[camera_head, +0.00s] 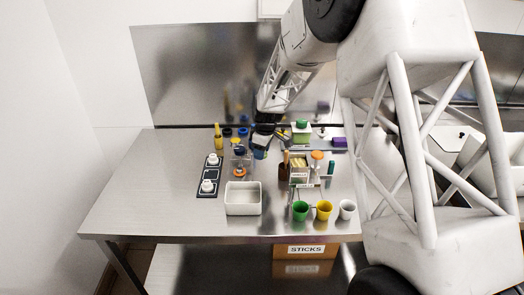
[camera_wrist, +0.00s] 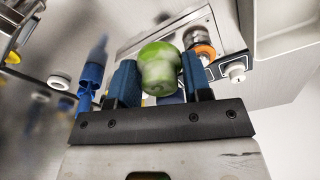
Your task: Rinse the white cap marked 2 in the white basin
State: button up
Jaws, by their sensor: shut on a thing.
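My gripper (camera_wrist: 160,80) is shut on a rounded cap (camera_wrist: 159,58), held between its two blue fingers. The cap looks bright green on top and paler, whitish green below, with a faint mark that I cannot read for certain. In the head view my gripper (camera_head: 261,148) is above the back middle of the table, behind the white basin, and the held cap is not clear there. The white basin (camera_head: 243,211) stands near the front of the steel table. A black rack (camera_head: 209,174) left of it holds a white cap (camera_head: 207,186) in front and another (camera_head: 212,160) behind; its middle place looks empty.
Green (camera_head: 300,211), yellow (camera_head: 323,210) and white (camera_head: 347,209) cups stand right of the basin. A clear stand with an orange ring (camera_head: 239,171) is behind the basin. Bottles and boxes crowd the back. The table's left side is bare.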

jog(key=s+a+n, duration=0.2)
jog(key=s+a, duration=0.1)
jog(key=s, duration=0.4)
jog(key=s+a+r+n, duration=0.1)
jog(key=s+a+n, duration=0.1)
jog(key=s, duration=0.6)
jog(key=shift+a+r+n+g, duration=0.25)
jog(key=shift+a+n+g, duration=0.05)
jog(key=shift+a, duration=0.45)
jog(key=shift+f, duration=0.25)
jog(key=shift+f, duration=4.95)
jog(key=shift+r, duration=0.1)
notch_tip(320, 180, up, 8)
